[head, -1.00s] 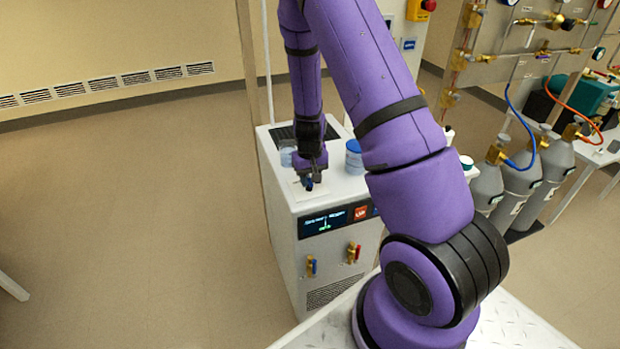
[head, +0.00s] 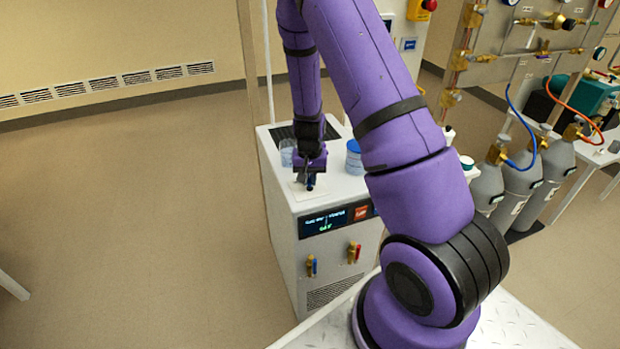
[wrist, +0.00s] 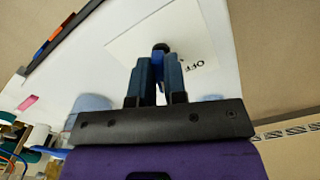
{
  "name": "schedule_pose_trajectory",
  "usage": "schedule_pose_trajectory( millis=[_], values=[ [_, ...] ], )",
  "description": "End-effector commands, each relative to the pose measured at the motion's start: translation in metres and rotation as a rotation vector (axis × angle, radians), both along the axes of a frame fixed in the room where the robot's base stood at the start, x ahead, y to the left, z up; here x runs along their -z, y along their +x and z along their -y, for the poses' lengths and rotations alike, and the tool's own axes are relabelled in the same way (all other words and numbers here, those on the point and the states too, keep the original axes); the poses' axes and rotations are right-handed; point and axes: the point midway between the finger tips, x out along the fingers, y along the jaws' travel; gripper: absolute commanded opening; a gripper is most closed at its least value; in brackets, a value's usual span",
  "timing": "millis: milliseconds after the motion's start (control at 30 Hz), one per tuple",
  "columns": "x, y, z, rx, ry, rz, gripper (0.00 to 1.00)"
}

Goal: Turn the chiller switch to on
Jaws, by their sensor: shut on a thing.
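The chiller (head: 285,215) is a white box cabinet with a dark display (head: 325,223) on its front. The chiller switch (wrist: 160,50) is a dark knob with a blue part, on a white plate (wrist: 125,47) on the chiller's top. An "OFF" label (wrist: 197,66) shows on the plate to the right of the switch in the wrist view; no "ON" label is readable. My gripper (head: 310,182) is over the plate near the front edge of the top. In the wrist view its two fingers (wrist: 160,70) are shut on the switch, hiding part of it.
A blue-lidded jar (head: 354,158) stands right of my gripper on the chiller top, and a clear container (head: 287,153) stands to its left. Gas cylinders (head: 520,185) stand at the right. The left floor is clear.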

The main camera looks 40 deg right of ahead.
Motion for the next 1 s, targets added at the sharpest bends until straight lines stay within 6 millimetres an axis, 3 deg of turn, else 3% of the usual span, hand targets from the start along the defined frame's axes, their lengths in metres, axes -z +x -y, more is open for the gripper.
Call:
schedule_pose_trajectory(
  millis=[400,867,900,1000],
  values=[
    [-0.0003,0.0011,-0.0009,0.164,0.001,0.001,0.00],
    [-0.0003,0.0013,-0.0010,0.178,0.000,0.001,0.00],
    [-0.0003,0.0012,-0.0010,0.178,0.000,0.001,0.22],
    [-0.0003,0.0011,-0.0010,0.178,0.000,0.001,0.38]
  ],
)
